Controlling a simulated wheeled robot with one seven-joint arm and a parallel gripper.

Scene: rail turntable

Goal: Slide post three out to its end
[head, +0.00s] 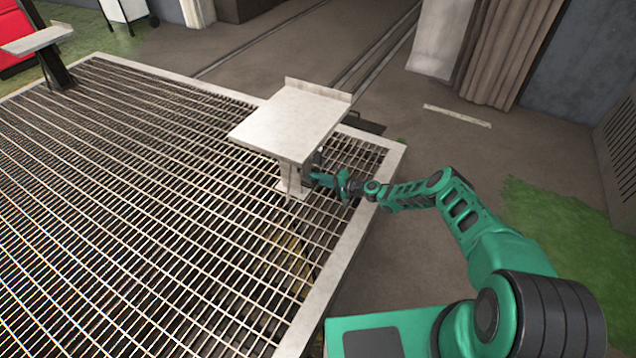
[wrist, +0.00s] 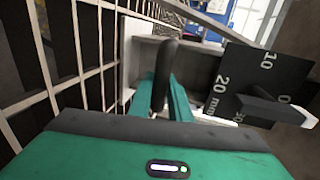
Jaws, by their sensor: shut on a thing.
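A post with a wide pale flat top (head: 292,118) stands at the far right corner of the grating; its short pale upright (head: 292,180) shows below the top. I see no number on it, so I cannot tell if it is post three. My gripper (head: 318,180) reaches in under the top from the right. In the wrist view my gripper (wrist: 167,108) has its green fingers shut on a dark upright handle (wrist: 165,62) in front of a pale block. A black scale plate (wrist: 245,85) marked 10 and 20 mm is right of the handle, with a dark pointer by it.
A metal grating (head: 130,190) with a pale rim fills the left and middle. Another post (head: 52,60) with a flat top stands at its far left. Rails (head: 375,55) run off behind the corner. The floor (head: 540,150) to the right is mostly clear, with green patches.

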